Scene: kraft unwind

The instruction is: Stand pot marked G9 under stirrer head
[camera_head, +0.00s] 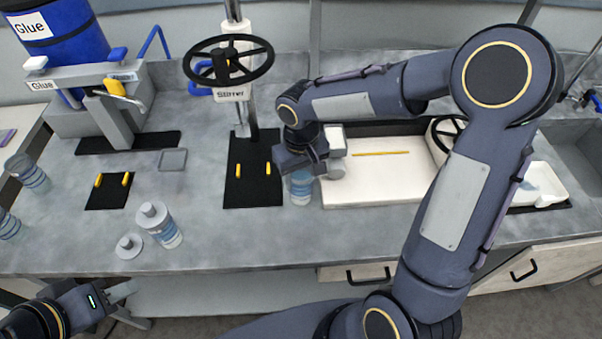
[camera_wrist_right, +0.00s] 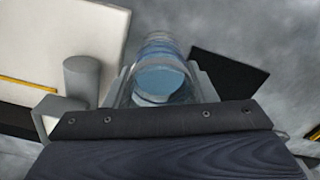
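A clear pot with blue contents (camera_head: 301,190) is at my right gripper (camera_head: 305,172), just right of the black stirrer mat (camera_head: 265,200). In the wrist view the pot (camera_wrist_right: 160,75) sits between the two fingers, which press its sides. I cannot tell whether it touches the counter, and no marking on it is readable. The stirrer (camera_head: 232,93), with a black handwheel (camera_head: 228,60), stands over the back of the mat. Two yellow pegs flank the empty middle of the mat. My left gripper (camera_head: 122,291) is at the lower left, away from the pots; its opening is unclear.
A pot with a grey top (camera_head: 165,230) and a loose grey lid (camera_head: 129,246) stand at front left. Other pots (camera_head: 28,172) are at the far left. The glue station (camera_head: 95,95) is behind. A white tray (camera_head: 375,178) lies right of the held pot.

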